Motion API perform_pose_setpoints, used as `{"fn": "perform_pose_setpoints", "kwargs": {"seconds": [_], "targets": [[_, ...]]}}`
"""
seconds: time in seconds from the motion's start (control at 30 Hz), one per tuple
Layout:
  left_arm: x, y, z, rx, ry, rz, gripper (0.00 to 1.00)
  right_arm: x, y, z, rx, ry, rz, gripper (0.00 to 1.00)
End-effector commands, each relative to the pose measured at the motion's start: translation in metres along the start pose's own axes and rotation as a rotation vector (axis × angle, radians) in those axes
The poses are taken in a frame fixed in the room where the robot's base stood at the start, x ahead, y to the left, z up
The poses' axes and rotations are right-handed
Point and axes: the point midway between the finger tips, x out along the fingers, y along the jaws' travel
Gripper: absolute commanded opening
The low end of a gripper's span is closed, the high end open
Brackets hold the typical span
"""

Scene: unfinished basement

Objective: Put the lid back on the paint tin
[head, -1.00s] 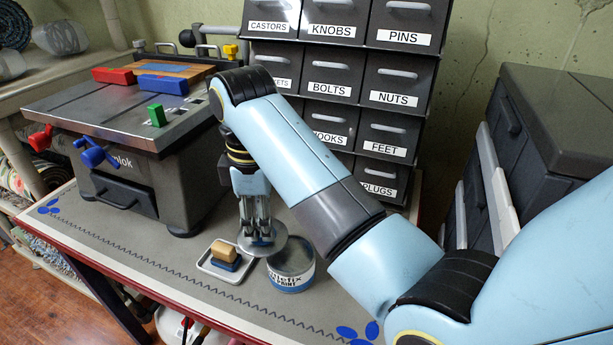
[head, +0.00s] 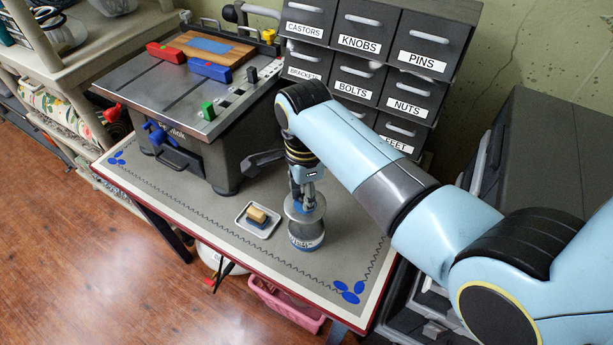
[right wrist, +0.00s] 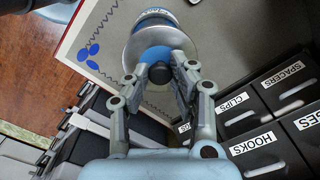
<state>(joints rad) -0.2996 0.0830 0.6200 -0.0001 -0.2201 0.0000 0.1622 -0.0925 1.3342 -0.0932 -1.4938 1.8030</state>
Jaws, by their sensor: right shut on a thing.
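The paint tin (head: 306,241), with a white and blue label, stands upright on the bench top. The round grey lid (head: 318,211) is over the tin, held by my right gripper (head: 304,205). In the right wrist view my right gripper (right wrist: 161,80) is shut on the lid's dark knob (right wrist: 160,73). The lid (right wrist: 142,45) shows there as a shiny disc with a blue patch, covering most of the tin (right wrist: 153,17). I cannot tell whether lid and tin touch. My left gripper is not in view.
A small tray (head: 244,223) with a sponge-like block (head: 257,215) lies just left of the tin. A grey machine (head: 190,110) with coloured blocks stands at the back left. Labelled drawers (head: 360,85) stand behind my right arm. The bench's front right (head: 300,275) is clear.

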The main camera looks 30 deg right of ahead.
Motion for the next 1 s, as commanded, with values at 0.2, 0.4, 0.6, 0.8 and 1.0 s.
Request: {"fn": "perform_pose_setpoints", "kwargs": {"seconds": [0.2,0.4,0.6,0.8,1.0], "targets": [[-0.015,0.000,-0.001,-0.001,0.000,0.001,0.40,-0.004,0.005,-0.001,0.213,0.000,0.002,0.00],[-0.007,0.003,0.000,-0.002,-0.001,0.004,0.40,0.004,0.006,-0.001,0.235,0.000,0.002,0.00],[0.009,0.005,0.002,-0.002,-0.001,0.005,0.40,0.018,0.006,-0.001,0.233,0.000,0.002,0.00],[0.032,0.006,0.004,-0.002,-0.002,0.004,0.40,0.037,0.006,-0.001,0.232,0.000,0.002,0.00],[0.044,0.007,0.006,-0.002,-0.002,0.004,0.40,0.053,0.006,-0.001,0.232,0.000,0.003,0.00]]}}
